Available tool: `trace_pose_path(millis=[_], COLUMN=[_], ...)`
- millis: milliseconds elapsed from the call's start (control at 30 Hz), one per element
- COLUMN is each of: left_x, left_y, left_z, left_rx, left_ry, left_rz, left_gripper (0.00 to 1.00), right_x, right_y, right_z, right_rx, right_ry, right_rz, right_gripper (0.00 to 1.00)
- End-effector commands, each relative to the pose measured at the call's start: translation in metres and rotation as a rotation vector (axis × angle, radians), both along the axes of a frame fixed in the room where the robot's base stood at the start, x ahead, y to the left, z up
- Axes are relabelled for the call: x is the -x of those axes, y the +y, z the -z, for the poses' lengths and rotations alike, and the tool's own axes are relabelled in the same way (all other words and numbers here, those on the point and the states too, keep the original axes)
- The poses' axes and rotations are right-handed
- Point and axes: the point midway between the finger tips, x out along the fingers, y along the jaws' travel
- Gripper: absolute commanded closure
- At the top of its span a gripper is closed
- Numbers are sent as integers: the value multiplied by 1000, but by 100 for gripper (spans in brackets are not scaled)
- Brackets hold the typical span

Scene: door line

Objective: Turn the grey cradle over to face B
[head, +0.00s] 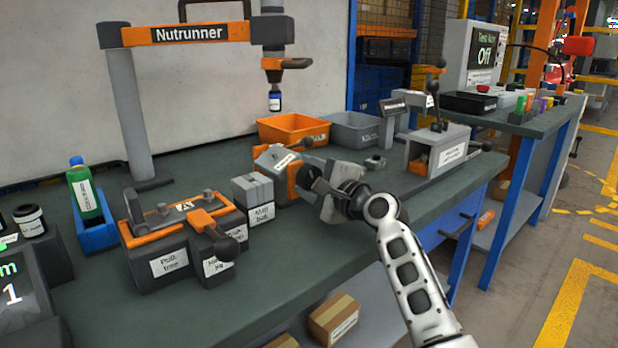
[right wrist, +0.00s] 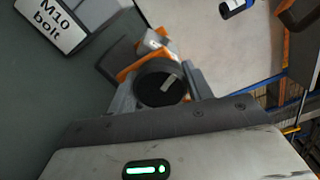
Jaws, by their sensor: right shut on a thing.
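The grey cradle (head: 270,157) appears to be the tilted grey block with a white label, set in an orange frame (head: 292,184) in the middle of the bench. The label's text is too small to read. The gripper hides part of the frame and knob in the head view. My left gripper is not in view.
The M10 bolt box (head: 254,195) stands close left of the frame. A fixture marked A (head: 168,262) with a black ball handle is further left. A nutrunner (head: 275,102) hangs behind. Orange (head: 293,128) and grey bins stand at the back, and a grey fixture (head: 437,148) to the right.

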Motion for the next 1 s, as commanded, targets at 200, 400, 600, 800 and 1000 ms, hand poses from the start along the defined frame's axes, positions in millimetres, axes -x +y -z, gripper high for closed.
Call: trace_pose_path(millis=[200,400,600,800,1000], left_x=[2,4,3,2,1], left_y=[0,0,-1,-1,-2], left_z=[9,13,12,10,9], left_rx=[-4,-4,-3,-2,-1], left_ry=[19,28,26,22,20], left_rz=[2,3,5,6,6], left_gripper=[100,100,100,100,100], right_x=[0,0,0,0,0], right_y=[0,-1,-1,-1,0], right_z=[1,1,1,1,1], right_rx=[86,123,132,131,130], right_ry=[-61,-88,-93,-92,-93], right_rz=[1,1,0,0,1], right_gripper=[72,72,72,72,28])
